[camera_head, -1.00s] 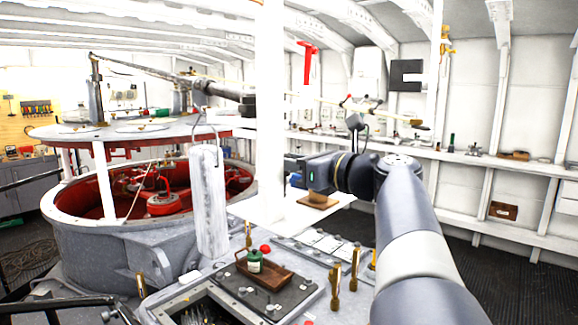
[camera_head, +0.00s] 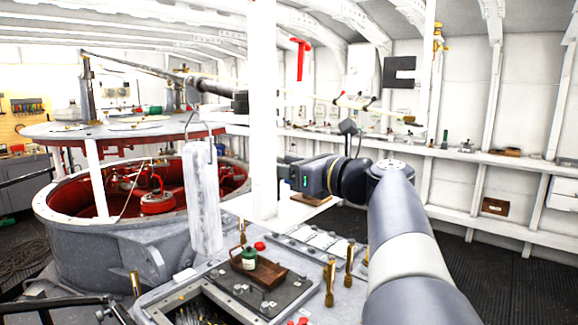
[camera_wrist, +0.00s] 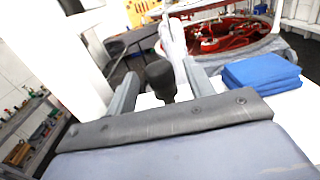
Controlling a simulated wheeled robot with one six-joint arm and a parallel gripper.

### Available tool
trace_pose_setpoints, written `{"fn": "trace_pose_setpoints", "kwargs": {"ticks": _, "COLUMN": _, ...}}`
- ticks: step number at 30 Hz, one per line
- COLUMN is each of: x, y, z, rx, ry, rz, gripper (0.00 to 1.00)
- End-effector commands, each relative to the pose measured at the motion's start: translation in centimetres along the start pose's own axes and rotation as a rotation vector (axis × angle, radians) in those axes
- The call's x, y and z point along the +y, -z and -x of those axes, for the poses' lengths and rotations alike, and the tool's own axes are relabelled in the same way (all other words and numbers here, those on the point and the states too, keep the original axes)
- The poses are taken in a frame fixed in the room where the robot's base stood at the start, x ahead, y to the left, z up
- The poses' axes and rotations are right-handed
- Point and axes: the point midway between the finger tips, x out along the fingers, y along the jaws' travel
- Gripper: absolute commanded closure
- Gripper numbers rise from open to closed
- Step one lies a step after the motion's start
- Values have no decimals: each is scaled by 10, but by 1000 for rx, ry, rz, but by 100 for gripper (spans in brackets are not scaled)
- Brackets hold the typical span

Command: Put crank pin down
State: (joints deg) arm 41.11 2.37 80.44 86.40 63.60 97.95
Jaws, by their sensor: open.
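In the wrist view a dark pin with a knobbed top (camera_wrist: 160,78), which looks like the crank pin, stands between the two fingers of my gripper (camera_wrist: 160,92). The fingers are apart, with visible gaps on both sides of the pin. The pin appears upright over a white surface (camera_wrist: 203,90); its foot is hidden by the gripper body. In the head view my gripper (camera_head: 287,170) reaches left towards the white post, above the white surface. The pin cannot be made out there.
Blue folded cloths (camera_wrist: 262,75) lie right of the fingers. A white post (camera_head: 262,120) stands close to the gripper tip. In front is a grey machine top with a wooden tray (camera_head: 260,272), a green jar (camera_head: 249,259) and upright brass fittings (camera_head: 330,283).

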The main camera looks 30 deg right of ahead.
Motion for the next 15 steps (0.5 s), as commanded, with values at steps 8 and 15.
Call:
{"fn": "trace_pose_setpoints", "kwargs": {"ticks": 8, "x": -1, "y": -1, "z": 24, "rx": -1, "ry": 5, "rz": 2, "gripper": 50}}
{"fn": "trace_pose_setpoints", "kwargs": {"ticks": 15, "x": -1, "y": -1, "z": 67, "rx": -1, "ry": 6, "rz": 2, "gripper": 50}}
